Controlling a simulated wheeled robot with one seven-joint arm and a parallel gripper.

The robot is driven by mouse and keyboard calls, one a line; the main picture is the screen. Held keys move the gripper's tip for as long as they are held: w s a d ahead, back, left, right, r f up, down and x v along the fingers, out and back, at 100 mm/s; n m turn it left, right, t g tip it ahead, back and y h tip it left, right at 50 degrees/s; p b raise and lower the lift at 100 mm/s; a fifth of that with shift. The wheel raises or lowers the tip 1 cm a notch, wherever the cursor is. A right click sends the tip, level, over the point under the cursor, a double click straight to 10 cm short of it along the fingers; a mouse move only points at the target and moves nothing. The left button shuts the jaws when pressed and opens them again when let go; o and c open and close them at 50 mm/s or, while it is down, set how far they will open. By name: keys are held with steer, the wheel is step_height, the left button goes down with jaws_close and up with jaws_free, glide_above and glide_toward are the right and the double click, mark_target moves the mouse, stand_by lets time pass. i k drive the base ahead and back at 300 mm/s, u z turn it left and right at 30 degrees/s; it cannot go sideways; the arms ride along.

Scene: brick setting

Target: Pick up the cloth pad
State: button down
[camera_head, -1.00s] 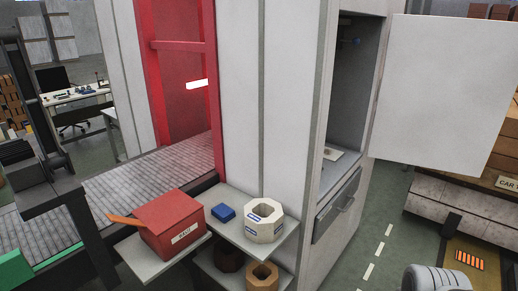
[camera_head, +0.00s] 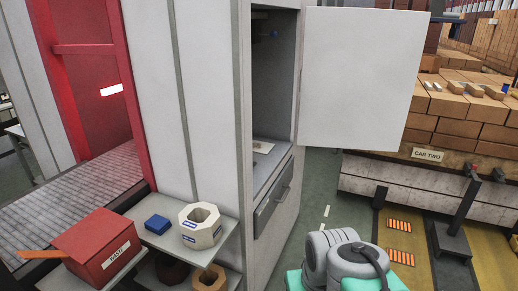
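A small flat beige piece (camera_head: 263,147) with a darker mark lies on the floor of the open cabinet (camera_head: 272,155). It may be the cloth pad, but it is too small to tell for sure. A small blue block (camera_head: 157,225) lies on the grey side shelf, and I cannot tell what it is made of. My gripper is not in view. Only grey rounded links of my arm show at the bottom right, apart from the cabinet and the shelf.
The cabinet door (camera_head: 362,80) stands wide open to the right. The shelf (camera_head: 205,252) holds a pale octagonal ring (camera_head: 201,236), with a red box (camera_head: 95,245) to its left. A brick-loaded car (camera_head: 430,180) stands at right. Green floor lies between.

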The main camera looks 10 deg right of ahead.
mark_target(157, 224)
steer(key=k, duration=0.4)
steer(key=u, duration=1.6)
steer(key=i, duration=1.75)
steer(key=z, duration=0.25)
